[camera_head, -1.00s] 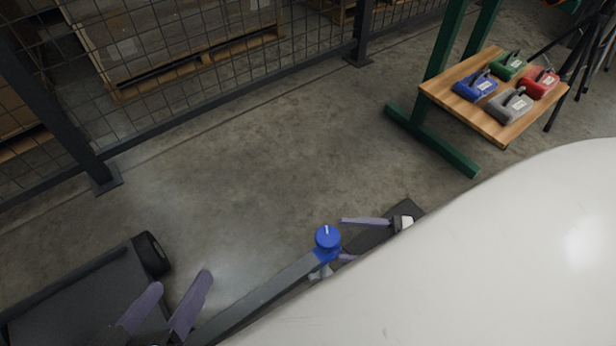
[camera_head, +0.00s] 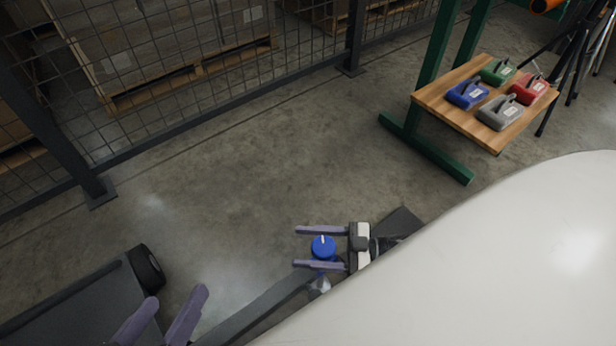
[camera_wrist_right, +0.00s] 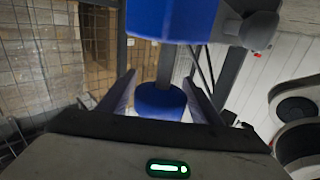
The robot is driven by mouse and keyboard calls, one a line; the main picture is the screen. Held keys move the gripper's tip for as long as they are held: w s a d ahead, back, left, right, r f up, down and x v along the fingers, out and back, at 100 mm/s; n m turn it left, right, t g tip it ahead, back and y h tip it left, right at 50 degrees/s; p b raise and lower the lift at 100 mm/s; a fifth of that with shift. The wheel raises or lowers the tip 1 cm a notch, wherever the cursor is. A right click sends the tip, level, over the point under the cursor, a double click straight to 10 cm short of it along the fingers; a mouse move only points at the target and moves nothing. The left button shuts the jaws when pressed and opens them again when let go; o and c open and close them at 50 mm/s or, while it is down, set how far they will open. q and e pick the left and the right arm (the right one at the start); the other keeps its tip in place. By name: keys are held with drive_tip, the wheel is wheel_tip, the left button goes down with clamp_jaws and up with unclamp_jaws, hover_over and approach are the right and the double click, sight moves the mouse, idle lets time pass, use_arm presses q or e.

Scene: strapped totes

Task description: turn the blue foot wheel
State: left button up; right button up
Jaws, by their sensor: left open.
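The blue foot wheel (camera_head: 323,247) is a small round blue knob with a white mark on top, at the end of a dark bar in the head view. My right gripper (camera_head: 320,248) has its two purple fingers on either side of the wheel, apart, with the wheel between them. In the right wrist view, a blue cylinder (camera_wrist_right: 160,102) shows between my right fingers (camera_wrist_right: 163,95), and a larger blue part (camera_wrist_right: 170,18) is closer at the top; I cannot tell for sure which is the wheel. My left gripper (camera_head: 162,318) is open and empty at the lower left.
A dark cart with a black wheel (camera_head: 147,270) is at the lower left. A mesh fence (camera_head: 190,80) runs along the back. The concrete floor (camera_head: 250,170) between is clear.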

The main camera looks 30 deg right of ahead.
drive_tip(key=c, duration=0.8)
use_arm(q)
drive_tip(key=shift+r, duration=0.2)
use_arm(e)
drive_tip(key=shift+m+t+h, duration=0.3)
drive_tip(key=shift+t, duration=0.1)
use_arm(q)
drive_tip(key=shift+s+a+f+g+y+p, duration=0.1)
drive_tip(key=shift+a+f+g+y+p, duration=0.25)
drive_tip(key=shift+f+p, duration=0.4)
drive_tip(key=shift+s+a+f+g+y+p, duration=0.15)
drive_tip(key=shift+a+f+y+p, duration=0.25)
drive_tip(key=shift+f+p, duration=0.35)
use_arm(e)
drive_tip(key=shift+w+d+m+t+h, duration=0.15)
drive_tip(key=shift+d+m+t+h, duration=0.1)
drive_tip(key=shift+m+t+h, duration=0.8)
drive_tip(key=shift+w+d+m+t+h, duration=0.25)
drive_tip(key=shift+m+t+h, duration=0.45)
drive_tip(key=shift+h, duration=0.65)
drive_tip(key=shift+w+d+m+t+h, duration=0.1)
drive_tip(key=shift+d+m+t+h, duration=0.2)
drive_tip(key=shift+m+t+h, duration=0.65)
use_arm(q)
drive_tip(key=shift+w, duration=0.1)
use_arm(e)
drive_tip(key=shift+h, duration=0.35)
